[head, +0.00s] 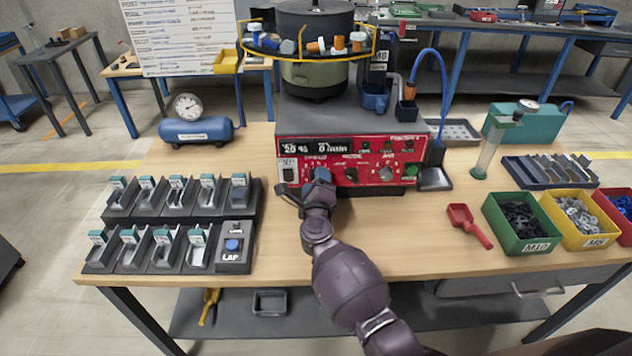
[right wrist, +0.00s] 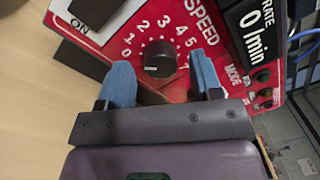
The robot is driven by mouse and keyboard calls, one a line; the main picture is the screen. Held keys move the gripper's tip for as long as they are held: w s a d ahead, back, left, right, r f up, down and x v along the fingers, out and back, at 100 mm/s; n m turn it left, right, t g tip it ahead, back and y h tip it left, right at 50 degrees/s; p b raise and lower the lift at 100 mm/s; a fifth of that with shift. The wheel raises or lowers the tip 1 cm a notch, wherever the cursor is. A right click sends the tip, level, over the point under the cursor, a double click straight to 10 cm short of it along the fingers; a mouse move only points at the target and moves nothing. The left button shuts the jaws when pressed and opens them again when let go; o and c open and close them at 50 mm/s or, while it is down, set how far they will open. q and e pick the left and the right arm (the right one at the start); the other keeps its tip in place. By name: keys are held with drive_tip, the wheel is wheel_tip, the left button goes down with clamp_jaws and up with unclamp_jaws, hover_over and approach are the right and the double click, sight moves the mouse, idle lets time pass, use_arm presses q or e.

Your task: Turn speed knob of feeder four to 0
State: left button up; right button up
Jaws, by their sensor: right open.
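The speed knob (right wrist: 160,58) is a round black knob on the feeder's red panel (head: 370,162), inside a white printed dial marked SPEED with digits from 0 upward. A pale mark shows on its lower left edge, near the 0 side. My right gripper (head: 318,182) is at the panel's left part and hides the knob in the head view. In the right wrist view its blue fingers (right wrist: 163,80) are open, one on each side of the knob, with gaps visible. The panel's display (head: 309,148) reads 20 % and 0 /min. My left gripper is not in view.
A black mode knob (head: 351,175), a grey knob (head: 387,174) and a green button (head: 411,170) sit right on the panel. The bowl (head: 315,75) stands above. Small trays (head: 178,195) are at left; a red scoop (head: 470,226) and part bins are at right.

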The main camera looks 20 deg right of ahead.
drive_tip(key=v, duration=1)
drive_tip(key=shift+s+p, duration=0.2)
drive_tip(key=shift+p, duration=0.15)
drive_tip(key=shift+a, duration=0.1)
drive_tip(key=a+r+n+t+y, duration=0.25)
drive_tip(key=r+n+y, duration=0.2)
drive_tip(key=n, duration=0.45)
drive_tip(key=s+d+f+n+g, duration=0.3)
drive_tip(key=s+d+f+n, duration=0.1)
drive_tip(key=s, duration=0.5)
drive_tip(key=s+d+f+n+g, duration=0.3)
drive_tip(key=s+d+f+n, duration=0.1)
drive_tip(key=s+f+n, duration=0.3)
drive_tip(key=s+d+f+n+g, duration=0.3)
drive_tip(key=s+d+f+n, duration=0.2)
drive_tip(key=s+n, duration=0.3)
drive_tip(key=s+f, duration=0.1)
drive_tip(key=s, duration=0.3)
drive_tip(key=shift+y, duration=0.35)
